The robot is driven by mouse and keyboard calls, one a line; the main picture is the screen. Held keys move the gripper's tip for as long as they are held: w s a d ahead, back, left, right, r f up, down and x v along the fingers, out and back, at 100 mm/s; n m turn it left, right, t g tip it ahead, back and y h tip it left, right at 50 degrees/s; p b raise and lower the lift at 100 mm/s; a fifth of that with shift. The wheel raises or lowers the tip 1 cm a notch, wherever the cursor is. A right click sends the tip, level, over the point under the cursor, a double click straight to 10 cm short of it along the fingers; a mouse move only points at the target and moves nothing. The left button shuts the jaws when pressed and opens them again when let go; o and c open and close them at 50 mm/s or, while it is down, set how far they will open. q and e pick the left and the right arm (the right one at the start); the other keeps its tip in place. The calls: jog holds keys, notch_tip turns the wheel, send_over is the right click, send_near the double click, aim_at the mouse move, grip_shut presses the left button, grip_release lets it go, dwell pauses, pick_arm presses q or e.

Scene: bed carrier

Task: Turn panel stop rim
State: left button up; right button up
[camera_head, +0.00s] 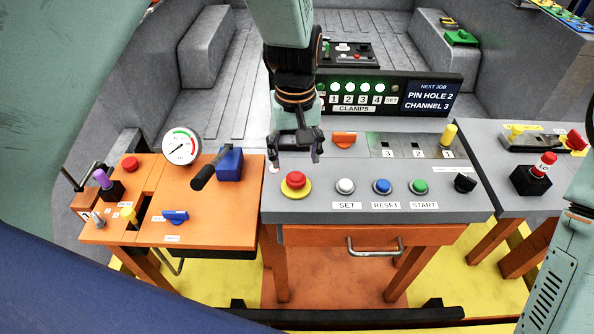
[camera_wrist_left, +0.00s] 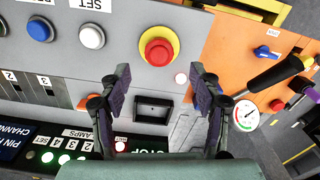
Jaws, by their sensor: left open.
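The stop button (camera_head: 296,181) is a red mushroom cap on a yellow rim, at the front left of the grey panel. In the left wrist view the red cap (camera_wrist_left: 159,52) and yellow rim (camera_wrist_left: 175,37) show upright ahead of the fingertips. My left gripper (camera_head: 295,158) is open and empty, pointing down just behind the button in the head view. In the left wrist view its fingers (camera_wrist_left: 161,76) stand apart, one to each side, and do not appear to touch the rim. My right gripper is out of view.
White SET (camera_head: 345,187), blue RESET (camera_head: 382,187) and green START (camera_head: 418,187) buttons line the panel right of the stop button. An orange table (camera_head: 200,225) to the left carries a black-handled lever (camera_head: 208,172) and a gauge (camera_head: 182,142).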

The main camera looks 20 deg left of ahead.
aim_at(297, 177)
pick_arm(q)
notch_tip(297, 177, down, 6)
jog(key=shift+w+r, duration=0.1)
jog(key=shift+r, duration=0.15)
jog(key=shift+a+f, duration=0.15)
jog(key=shift+f, duration=0.2)
jog(key=shift+d, duration=0.3)
